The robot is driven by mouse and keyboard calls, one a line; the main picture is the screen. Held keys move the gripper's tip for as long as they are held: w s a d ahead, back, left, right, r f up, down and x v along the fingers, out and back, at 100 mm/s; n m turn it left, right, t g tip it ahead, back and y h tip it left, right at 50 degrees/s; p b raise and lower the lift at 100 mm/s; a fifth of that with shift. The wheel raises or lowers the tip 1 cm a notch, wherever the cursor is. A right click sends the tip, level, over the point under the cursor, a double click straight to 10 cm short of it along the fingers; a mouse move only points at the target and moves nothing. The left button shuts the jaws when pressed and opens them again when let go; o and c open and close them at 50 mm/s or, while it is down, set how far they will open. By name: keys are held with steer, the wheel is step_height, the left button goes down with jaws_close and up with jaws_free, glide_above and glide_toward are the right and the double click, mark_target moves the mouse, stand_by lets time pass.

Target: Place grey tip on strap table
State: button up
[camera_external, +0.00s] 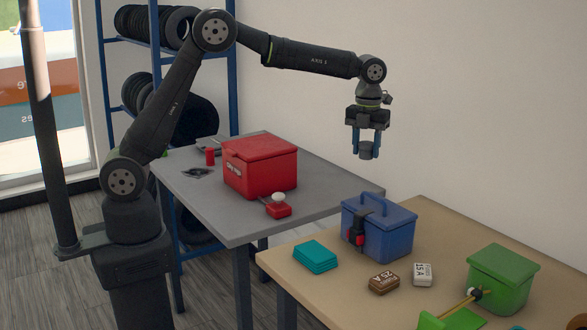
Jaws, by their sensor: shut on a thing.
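My gripper (366,151) is in the air at the upper right. Its blue fingers are shut on a small dark grey piece, the grey tip (365,154). The fingers hide part of the tip. It hangs high above the gap between the grey table (330,190) and the tan table (330,290), touching neither. On the tan table stands a blue box (388,240) with a handle and a dark strap (357,228) with a red part on its front. No table label is readable.
The grey table holds a red box (258,170), a red block with a white knob (278,206) and a red cylinder (210,157). The tan table also has a teal stack (315,257), brown (384,282) and white (422,274) blocks, and a green box (500,278).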

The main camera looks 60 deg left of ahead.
steer(key=s+d, duration=0.1)
steer(key=d, duration=0.3)
steer(key=s+d+m, duration=0.1)
steer(key=s+d, duration=0.1)
steer(key=d, duration=0.3)
steer(key=s+d+m, duration=0.1)
steer(key=s+d, duration=0.1)
steer(key=d, duration=0.2)
steer(key=shift+d+f, duration=0.1)
steer(key=shift+d, duration=0.1)
steer(key=s+d+m, duration=0.5)
steer(key=s+d, duration=1.9)
steer(key=d, duration=0.2)
glide_above(416, 285)
steer(key=s+d, duration=0.4)
steer(key=s, duration=0.1)
step_height(416, 285, down, 12)
steer(key=shift+d+f, duration=0.1)
steer(key=shift+w+f, duration=0.3)
steer(key=shift+w, duration=0.05)
steer(key=shift+f, duration=1.9)
